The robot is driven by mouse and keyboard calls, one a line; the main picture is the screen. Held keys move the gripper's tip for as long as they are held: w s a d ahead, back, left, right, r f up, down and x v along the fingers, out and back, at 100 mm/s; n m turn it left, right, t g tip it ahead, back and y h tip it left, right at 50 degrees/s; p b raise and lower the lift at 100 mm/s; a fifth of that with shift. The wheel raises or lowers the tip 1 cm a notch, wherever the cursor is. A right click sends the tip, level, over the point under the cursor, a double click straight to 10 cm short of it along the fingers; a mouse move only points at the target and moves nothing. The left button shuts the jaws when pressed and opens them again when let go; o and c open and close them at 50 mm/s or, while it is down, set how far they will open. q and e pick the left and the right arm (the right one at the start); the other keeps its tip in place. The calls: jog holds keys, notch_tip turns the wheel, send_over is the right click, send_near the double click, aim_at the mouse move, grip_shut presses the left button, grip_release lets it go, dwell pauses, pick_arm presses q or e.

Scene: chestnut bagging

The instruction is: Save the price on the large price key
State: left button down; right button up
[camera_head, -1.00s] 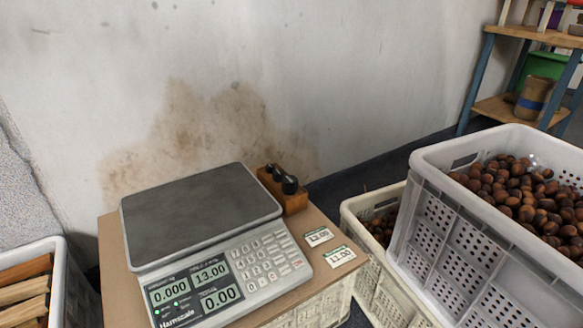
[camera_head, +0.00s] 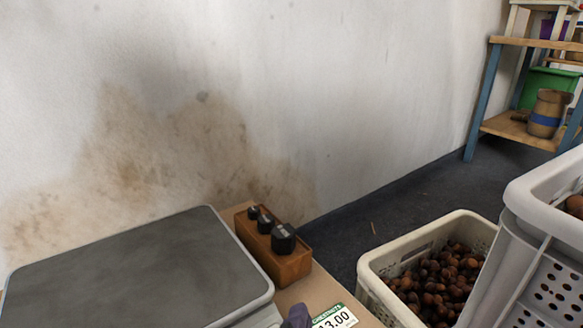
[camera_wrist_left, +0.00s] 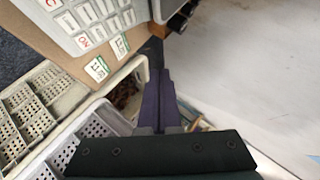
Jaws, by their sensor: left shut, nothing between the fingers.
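The scale (camera_head: 140,275) shows at the lower left of the head view. Only its grey weighing plate and a bit of its body are in that view. Its keypad (camera_wrist_left: 97,12) shows at the top of the left wrist view, with pale keys and a red "ON" mark. The price keys cannot be told apart there. My left gripper (camera_head: 297,317) just enters the head view at the bottom edge, beside the scale's right corner. In the left wrist view its dark purple fingers (camera_wrist_left: 158,88) are together and empty, apart from the keypad. My right gripper is not in view.
A wooden block with black weights (camera_head: 272,250) stands behind. A crate of chestnuts (camera_head: 380,262) and a higher white crate (camera_head: 520,195) stand at the right. A shelf (camera_head: 480,100) is farther back.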

pick_arm(q)
jog(key=f+b, duration=0.2)
jog(key=a+f+b, duration=0.1)
jog(key=f+b, duration=0.1)
jog(key=w+f+b, duration=0.1)
jog(key=f+b, duration=0.1)
jog(key=b, duration=0.1)
jog(key=shift+w+a+f, duration=0.1)
jog(key=shift+a+f, duration=0.05)
jog(key=shift+f, duration=0.2)
jog(key=shift+w+a+f+b, duration=0.1)
jog(key=shift+w+f+b, duration=0.1)
jog(key=shift+f, duration=0.25)
jog(key=shift+w+a+f+b, duration=0.1)
jog(key=shift+w+f+b, duration=0.05)
jog(key=shift+f, duration=0.3)
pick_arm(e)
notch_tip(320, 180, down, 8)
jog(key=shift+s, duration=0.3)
pick_arm(q)
jog(key=shift+f, duration=0.1)
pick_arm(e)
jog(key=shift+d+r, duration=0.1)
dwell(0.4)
pick_arm(q)
jog(key=shift+w+a+f, duration=0.1)
jog(key=shift+f, duration=0.15)
